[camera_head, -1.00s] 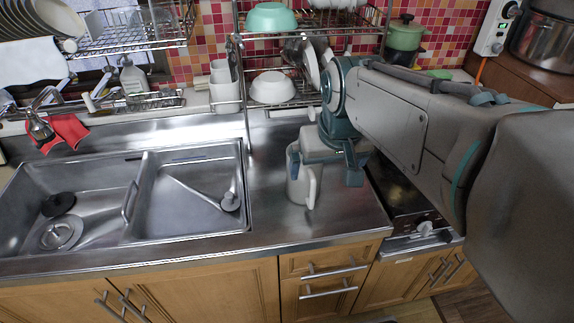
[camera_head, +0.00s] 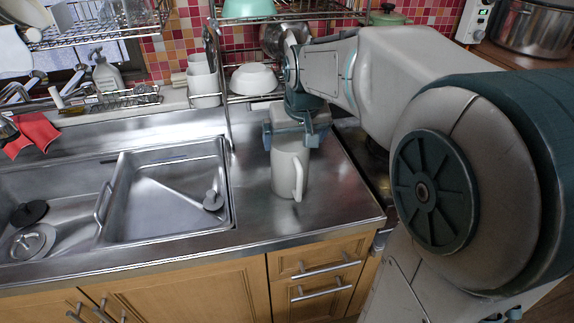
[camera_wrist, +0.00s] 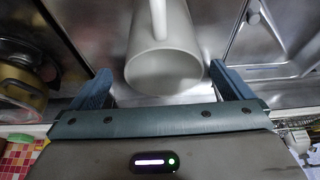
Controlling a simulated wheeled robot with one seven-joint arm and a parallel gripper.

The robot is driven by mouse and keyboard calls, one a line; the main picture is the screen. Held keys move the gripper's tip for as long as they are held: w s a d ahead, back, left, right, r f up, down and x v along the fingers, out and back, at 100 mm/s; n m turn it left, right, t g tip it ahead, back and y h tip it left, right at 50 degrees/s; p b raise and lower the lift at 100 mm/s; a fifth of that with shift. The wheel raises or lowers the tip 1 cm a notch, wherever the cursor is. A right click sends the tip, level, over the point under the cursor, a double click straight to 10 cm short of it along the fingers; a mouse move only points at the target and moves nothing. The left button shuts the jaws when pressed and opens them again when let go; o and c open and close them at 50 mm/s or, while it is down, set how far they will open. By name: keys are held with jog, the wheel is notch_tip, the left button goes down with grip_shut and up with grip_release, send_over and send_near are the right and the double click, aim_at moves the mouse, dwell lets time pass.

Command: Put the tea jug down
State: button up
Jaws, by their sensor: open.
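The tea jug (camera_head: 288,172) is pale and plain, and appears upright on the steel counter right of the sink. Its handle points to the front right in the head view. My gripper (camera_head: 290,138) is open at the jug's upper part, on the far side. In the wrist view, the jug (camera_wrist: 165,50) lies between the two spread blue fingers of my gripper (camera_wrist: 165,88), with visible gaps on both sides. The jug's upper back is partly hidden by my gripper in the head view.
The steel sink (camera_head: 228,215) is left of the jug. A wire rack (camera_head: 228,120) with a white bowl (camera_head: 254,79) stands behind. The counter (camera_head: 335,205) is bare in front and to the right, ending at its front edge above the drawers.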

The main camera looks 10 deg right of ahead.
aim_at(291, 148)
jog(key=x, duration=0.5)
jog(key=shift+w+a+f, duration=0.1)
jog(key=shift+a, duration=0.05)
jog(key=c, duration=1.5)
